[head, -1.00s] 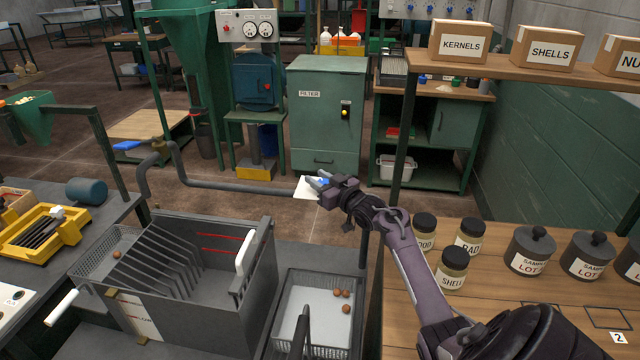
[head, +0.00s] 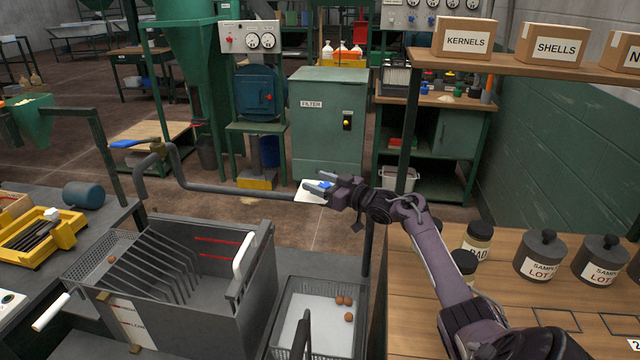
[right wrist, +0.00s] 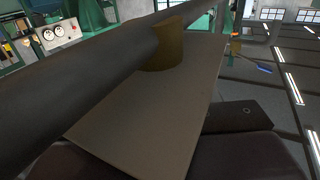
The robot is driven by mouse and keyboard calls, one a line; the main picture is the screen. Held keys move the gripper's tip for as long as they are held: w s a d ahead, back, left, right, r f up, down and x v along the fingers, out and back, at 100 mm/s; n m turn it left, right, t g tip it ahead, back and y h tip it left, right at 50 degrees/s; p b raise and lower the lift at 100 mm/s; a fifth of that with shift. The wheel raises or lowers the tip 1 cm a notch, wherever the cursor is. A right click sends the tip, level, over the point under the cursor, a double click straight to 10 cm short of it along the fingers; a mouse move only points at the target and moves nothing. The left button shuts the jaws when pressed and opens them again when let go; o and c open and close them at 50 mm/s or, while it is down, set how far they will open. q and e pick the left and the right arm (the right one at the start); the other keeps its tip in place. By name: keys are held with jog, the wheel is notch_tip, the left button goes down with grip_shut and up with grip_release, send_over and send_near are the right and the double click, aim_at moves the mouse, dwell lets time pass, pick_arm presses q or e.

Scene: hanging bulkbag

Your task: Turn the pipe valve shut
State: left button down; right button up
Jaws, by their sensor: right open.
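The valve has a brass body (head: 156,147) on the bent grey pipe (head: 240,189) at the left of the head view. Its blue lever (head: 125,144) points left, roughly level. My right gripper (head: 316,187) is at the pipe's right end, far from the lever, and open. A pale plate (head: 306,195) shows at its tips, with a blue patch between. The right wrist view shows the pipe (right wrist: 90,75) close up, with a brass band (right wrist: 166,46) and the plate (right wrist: 150,110) covering much of the fingers. Whether they touch it cannot be told. My left gripper is out of view.
A slotted grey box (head: 245,285) and a wire tray (head: 283,310) with several nuts stand below the pipe. A wooden bench (head: 415,285) with jars is at right. A green filter cabinet (head: 327,125) stands behind. The space above the pipe looks clear.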

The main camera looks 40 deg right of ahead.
jog(key=v, duration=0.7)
jog(key=shift+s+b, duration=0.4)
jog(key=shift+b, duration=0.05)
